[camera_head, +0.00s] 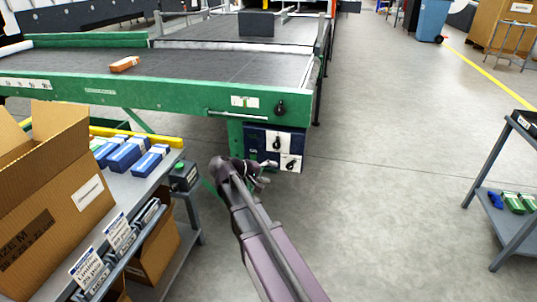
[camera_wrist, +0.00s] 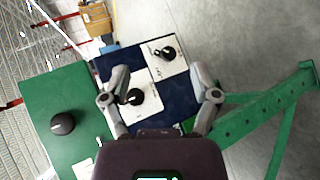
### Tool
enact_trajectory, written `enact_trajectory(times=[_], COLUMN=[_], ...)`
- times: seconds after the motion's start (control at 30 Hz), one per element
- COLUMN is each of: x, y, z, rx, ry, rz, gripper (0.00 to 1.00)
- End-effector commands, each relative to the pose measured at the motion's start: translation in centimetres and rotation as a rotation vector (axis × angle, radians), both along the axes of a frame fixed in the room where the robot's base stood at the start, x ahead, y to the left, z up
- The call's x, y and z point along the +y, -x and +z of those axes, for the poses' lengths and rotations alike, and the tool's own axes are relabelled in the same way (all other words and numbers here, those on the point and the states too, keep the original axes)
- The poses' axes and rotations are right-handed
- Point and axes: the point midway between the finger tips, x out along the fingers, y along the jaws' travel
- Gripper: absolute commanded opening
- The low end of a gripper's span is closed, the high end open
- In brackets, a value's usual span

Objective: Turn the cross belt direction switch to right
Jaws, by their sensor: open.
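A dark blue control panel (camera_head: 257,142) hangs under the green conveyor frame. It carries two white plates with black rotary knobs, an upper knob (camera_head: 277,143) and a lower knob (camera_head: 291,165). A third black knob (camera_head: 280,107) sits on the green frame above. Labels are too small to read, so I cannot tell which is the cross belt direction switch. My gripper (camera_head: 263,176) is open and empty in front of the panel. In the wrist view its fingers (camera_wrist: 160,76) spread across the panel, with one plate knob (camera_wrist: 134,97) near the left finger and another plate knob (camera_wrist: 168,54) farther up between them.
The conveyor belt (camera_head: 200,66) bears an orange box (camera_head: 125,64). A grey shelf table (camera_head: 150,190) with cartons and blue boxes stands at the left. A grey cart (camera_head: 510,225) stands at the right. The floor (camera_head: 400,160) between is clear.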

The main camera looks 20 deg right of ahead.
Motion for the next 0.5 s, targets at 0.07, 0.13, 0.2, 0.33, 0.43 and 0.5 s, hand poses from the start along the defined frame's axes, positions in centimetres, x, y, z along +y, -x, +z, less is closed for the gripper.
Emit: enact_trajectory(times=[0.07, 0.13, 0.2, 0.33, 0.43, 0.5], x=[0.0, 0.1, 0.1, 0.2, 0.3, 0.3], y=[0.4, 0.7, 0.9, 1.4, 1.8, 2.0], z=[0.9, 1.2, 1.5, 2.1, 2.6, 2.9], rx=[0.002, 0.004, 0.006, 0.009, 0.011, 0.014], ry=[-0.018, -0.036, -0.052, -0.083, -0.107, -0.125], rz=[-0.003, -0.004, -0.006, -0.01, -0.013, -0.014], gripper=[0.78, 0.78, 0.78, 0.78, 0.78, 0.78])
